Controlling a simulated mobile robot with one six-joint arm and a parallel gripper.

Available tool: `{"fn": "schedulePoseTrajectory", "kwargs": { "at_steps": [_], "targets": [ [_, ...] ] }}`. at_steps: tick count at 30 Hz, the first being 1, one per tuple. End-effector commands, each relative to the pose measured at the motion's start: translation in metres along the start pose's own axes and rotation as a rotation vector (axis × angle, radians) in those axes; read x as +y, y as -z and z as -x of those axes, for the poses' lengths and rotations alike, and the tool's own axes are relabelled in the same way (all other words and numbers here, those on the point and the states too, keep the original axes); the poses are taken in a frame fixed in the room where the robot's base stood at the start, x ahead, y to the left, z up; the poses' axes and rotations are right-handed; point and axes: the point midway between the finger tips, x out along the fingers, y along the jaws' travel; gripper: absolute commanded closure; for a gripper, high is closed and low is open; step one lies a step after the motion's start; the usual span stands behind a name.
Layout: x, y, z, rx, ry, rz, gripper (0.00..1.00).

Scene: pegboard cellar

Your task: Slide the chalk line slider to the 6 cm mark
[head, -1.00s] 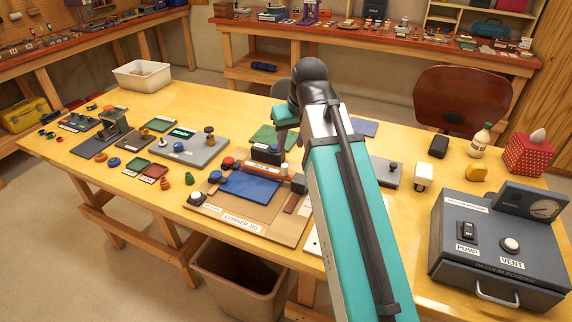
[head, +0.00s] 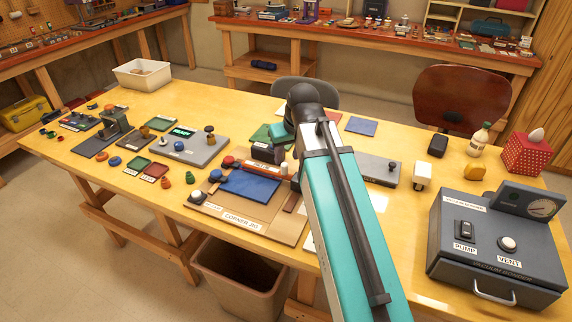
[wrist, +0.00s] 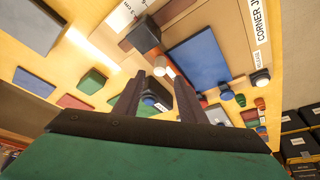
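A white scale strip with a "cm" marking (wrist: 124,16) shows at the top of the wrist view, cut off by the frame edge. A dark block (wrist: 145,35) stands beside it; I cannot tell for sure whether it is the chalk line slider. In the head view my arm hides most of this area, and only a white edge (head: 310,242) shows beside it. My gripper (wrist: 158,75) is open, its two dark fingers apart with nothing held between them. It hangs above the table, short of the dark block in the wrist view. The slider's reading cannot be seen.
The corner jig (head: 240,224) with a blue plate (head: 248,185) lies left of my arm. A white cylinder (wrist: 163,66) stands near the fingertips.

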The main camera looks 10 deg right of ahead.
Motion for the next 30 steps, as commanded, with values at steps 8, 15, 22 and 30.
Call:
{"fn": "schedulePoseTrajectory", "kwargs": {
  "at_steps": [8, 15, 22, 30],
  "targets": [
    [0.000, 0.000, -0.027, -0.001, 0.000, 0.000, 0.63],
    [0.001, 0.000, -0.049, -0.002, 0.000, -0.001, 0.63],
    [0.001, 0.000, -0.064, -0.001, 0.000, -0.001, 0.63],
    [0.001, 0.000, -0.068, 0.000, -0.001, -0.001, 0.63]
  ]
}}
